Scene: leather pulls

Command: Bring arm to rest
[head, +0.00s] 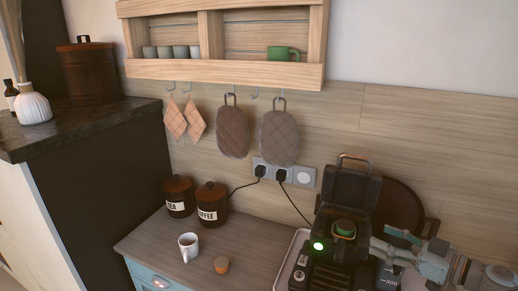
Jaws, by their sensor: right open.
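My right gripper (386,241) comes in from the lower right, beside a black appliance (352,187) with a raised lid and a leather-coloured handle on top. Its fingers are apart and I see nothing between them. They lie close to the appliance's right side in the picture; I cannot tell whether they touch it. A round green-topped piece (344,229) sits in front of the raised lid. My left gripper is not in view.
Tea (178,196) and coffee (211,204) canisters stand behind. A dark round board (402,212) leans behind the appliance. A shelf (225,72) hangs above.

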